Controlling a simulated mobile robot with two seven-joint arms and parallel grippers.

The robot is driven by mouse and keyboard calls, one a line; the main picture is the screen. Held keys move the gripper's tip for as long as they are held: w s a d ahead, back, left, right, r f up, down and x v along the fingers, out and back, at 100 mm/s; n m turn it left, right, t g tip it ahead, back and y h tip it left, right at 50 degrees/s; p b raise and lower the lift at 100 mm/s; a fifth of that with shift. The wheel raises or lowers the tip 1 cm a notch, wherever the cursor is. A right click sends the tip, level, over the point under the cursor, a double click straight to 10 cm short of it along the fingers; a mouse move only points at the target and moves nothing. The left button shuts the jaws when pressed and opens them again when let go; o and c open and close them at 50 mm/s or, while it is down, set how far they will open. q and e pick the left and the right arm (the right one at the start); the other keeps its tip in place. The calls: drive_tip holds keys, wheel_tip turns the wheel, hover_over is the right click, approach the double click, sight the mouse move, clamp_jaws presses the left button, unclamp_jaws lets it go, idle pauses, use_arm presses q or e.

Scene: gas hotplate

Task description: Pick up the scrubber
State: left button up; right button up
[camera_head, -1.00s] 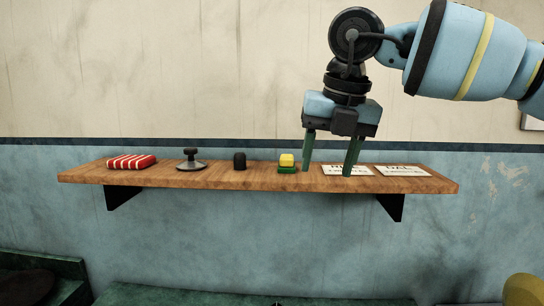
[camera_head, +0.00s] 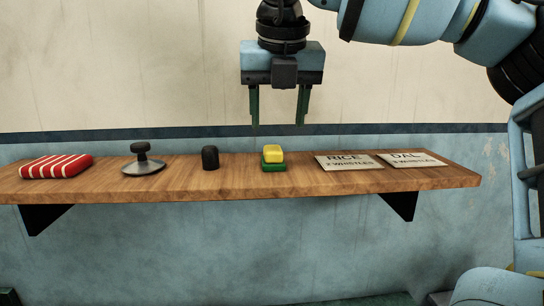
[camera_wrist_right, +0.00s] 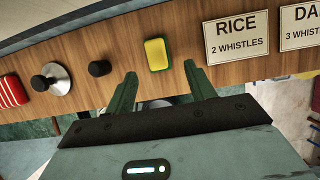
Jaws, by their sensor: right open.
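The scrubber, a small block with a yellow top (camera_head: 273,155) and a green base, sits on the wooden shelf (camera_head: 230,183) near its middle. My right gripper (camera_head: 279,116) points down, open and empty, above the scrubber and apart from it. In the right wrist view the scrubber (camera_wrist_right: 157,54) shows just beyond the gap between the open fingertips (camera_wrist_right: 160,72). Nothing hides its top. My left gripper is not in view.
Left of the scrubber stand a black cylinder (camera_head: 210,158), a metal disc with a black knob (camera_head: 143,160) and a folded red-striped cloth (camera_head: 56,166). To its right lie a RICE card (camera_head: 348,162) and a DAL card (camera_head: 411,159). A wall rises behind the shelf.

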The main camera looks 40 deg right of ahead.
sight(273, 148)
drive_tip(key=shift+x, duration=0.95)
drive_tip(key=shift+w+p+x, duration=0.15)
drive_tip(key=shift+p+x, duration=0.15)
drive_tip(key=shift+x, duration=0.95)
drive_tip(key=shift+w+p+x, duration=0.15)
drive_tip(key=shift+p+x, duration=0.1)
drive_tip(key=shift+x, duration=1)
drive_tip(key=shift+a, duration=0.15)
drive_tip(key=shift+r, duration=0.1)
drive_tip(key=c, duration=0.9)
